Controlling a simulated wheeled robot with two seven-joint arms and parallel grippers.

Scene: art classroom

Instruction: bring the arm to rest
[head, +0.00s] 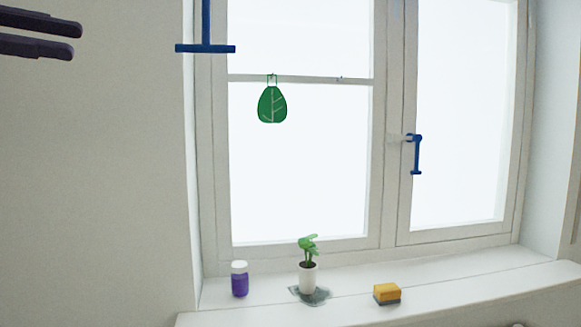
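My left gripper (76,40) is at the top left, in front of the bare wall. Its two dark fingers are parallel with a gap between them, and nothing is in the gap. It is apart from everything on the windowsill. My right gripper is out of view.
On the windowsill (460,290) stand a purple jar with a white lid (240,280), a potted plant (308,278) on a grey, wet-looking patch (322,296), and a yellow-grey sponge (387,292). A green leaf ornament (272,105) and a blue T-shaped object (206,47) hang above. The window has a blue handle (416,155).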

